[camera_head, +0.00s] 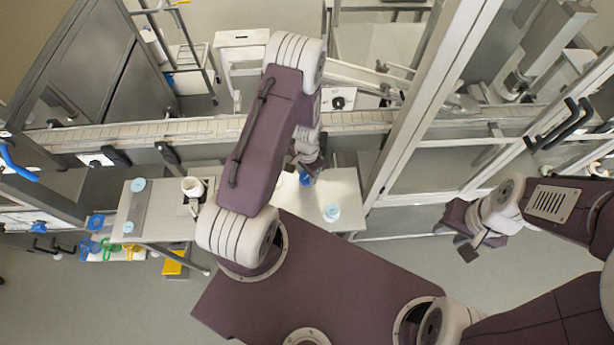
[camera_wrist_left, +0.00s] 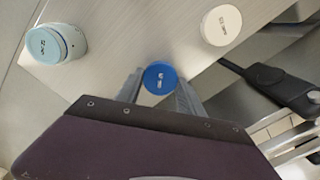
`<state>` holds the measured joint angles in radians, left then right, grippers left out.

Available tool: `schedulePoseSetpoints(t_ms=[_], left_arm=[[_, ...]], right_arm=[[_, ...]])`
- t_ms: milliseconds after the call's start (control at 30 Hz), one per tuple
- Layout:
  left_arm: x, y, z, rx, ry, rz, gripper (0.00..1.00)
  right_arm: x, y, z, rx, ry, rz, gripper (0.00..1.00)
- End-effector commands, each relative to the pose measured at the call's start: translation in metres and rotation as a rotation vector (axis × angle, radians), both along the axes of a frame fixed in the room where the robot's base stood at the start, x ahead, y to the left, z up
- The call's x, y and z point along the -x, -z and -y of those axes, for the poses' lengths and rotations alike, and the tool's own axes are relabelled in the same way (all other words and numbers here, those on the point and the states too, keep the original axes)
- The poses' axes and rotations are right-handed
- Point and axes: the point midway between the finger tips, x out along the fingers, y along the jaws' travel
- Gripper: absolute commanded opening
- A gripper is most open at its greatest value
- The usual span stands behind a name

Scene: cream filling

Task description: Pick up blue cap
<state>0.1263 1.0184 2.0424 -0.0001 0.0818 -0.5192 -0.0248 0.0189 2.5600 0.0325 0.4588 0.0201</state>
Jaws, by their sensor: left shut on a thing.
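The blue cap (camera_wrist_left: 160,79) is round with white marking on top and sits between the fingers of my left gripper (camera_wrist_left: 161,90) in the left wrist view. The fingers are shut on it from both sides. In the head view the blue cap (camera_head: 305,178) shows small below my left gripper (camera_head: 308,170), over the light table (camera_head: 345,190); my left arm hides part of this area. I cannot tell whether the cap is lifted off the table. My right gripper (camera_head: 468,241) is at the right, away from the table; its fingers are too small to judge.
A light-blue lidded jar (camera_wrist_left: 57,44) stands on the table; it shows in the head view too (camera_head: 331,212). A white round lid (camera_wrist_left: 221,25) lies to the right of the cap. A conveyor (camera_head: 225,127) runs behind the table. A metal frame post (camera_head: 425,105) stands to the right.

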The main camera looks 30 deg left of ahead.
Motion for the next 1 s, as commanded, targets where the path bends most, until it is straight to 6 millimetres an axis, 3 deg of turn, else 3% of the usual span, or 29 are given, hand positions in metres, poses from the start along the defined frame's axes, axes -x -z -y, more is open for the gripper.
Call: schedulePoseSetpoints(t_ms=[133, 500, 633, 867, 1000], left_arm=[[-0.002, -0.025, 0.0, -0.001, 0.0, 0.007, 0.08], [-0.049, -0.073, 0.069, 0.0, 0.006, 0.008, 0.08], [-0.06, -0.086, 0.086, 0.001, 0.002, 0.004, 0.08], [-0.066, -0.096, 0.097, 0.0, -0.001, 0.002, 0.08], [-0.074, -0.096, 0.089, 0.0, -0.024, 0.005, 0.08]], right_arm=[[0.0, 0.009, 0.0, 0.0, 0.0, 0.0, 0.36], [0.0, 0.031, 0.0, 0.0, 0.0, 0.0, 0.36], [0.0, 0.034, 0.0, 0.0, 0.0, 0.0, 0.36], [0.0, 0.036, 0.0, 0.0, 0.0, 0.0, 0.36], [0.0, 0.046, 0.0, 0.0, 0.0, 0.0, 0.36]])
